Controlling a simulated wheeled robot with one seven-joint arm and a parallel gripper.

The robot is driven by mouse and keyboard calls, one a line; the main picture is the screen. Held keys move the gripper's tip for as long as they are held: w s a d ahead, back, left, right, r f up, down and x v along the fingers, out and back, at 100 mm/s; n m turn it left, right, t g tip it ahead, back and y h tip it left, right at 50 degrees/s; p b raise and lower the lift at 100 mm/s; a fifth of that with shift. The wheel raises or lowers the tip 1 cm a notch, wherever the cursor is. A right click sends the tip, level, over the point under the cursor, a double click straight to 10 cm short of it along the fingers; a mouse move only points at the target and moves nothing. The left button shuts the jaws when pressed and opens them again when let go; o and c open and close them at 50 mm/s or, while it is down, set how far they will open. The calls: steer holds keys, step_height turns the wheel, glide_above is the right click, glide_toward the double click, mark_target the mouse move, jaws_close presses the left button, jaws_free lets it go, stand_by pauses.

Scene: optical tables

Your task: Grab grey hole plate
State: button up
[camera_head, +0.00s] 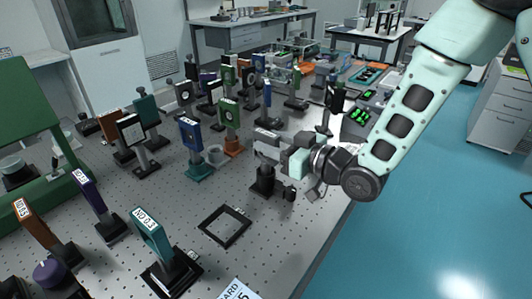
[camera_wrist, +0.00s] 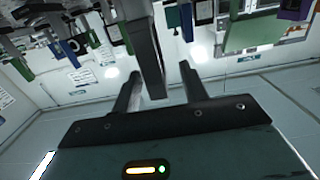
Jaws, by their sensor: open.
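My gripper (camera_head: 262,147) reaches in from the right, low over the perforated table (camera_head: 275,235), with its fingers pointing left. In the wrist view, which is turned upside down, its two fingers (camera_wrist: 158,85) are apart. A narrow dark grey upright piece (camera_wrist: 148,50), likely the grey hole plate seen edge-on, stands between them with visible gaps on both sides. In the head view a dark post base (camera_head: 263,182) stands under the fingers. The plate above it is mostly hidden by the gripper, and its hole cannot be seen.
A blue mount (camera_head: 191,134) and a green mount (camera_head: 229,114) stand left of my gripper. A flat black square frame (camera_head: 224,226) lies in front. A teal labelled mount (camera_head: 152,232) stands front left. Black boxes with green lights (camera_head: 358,117) lie behind my gripper.

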mark_target(259, 137)
steer(key=p+x, duration=0.1)
steer(key=x, duration=0.3)
steer(key=shift+w+f, duration=0.15)
jaws_close()
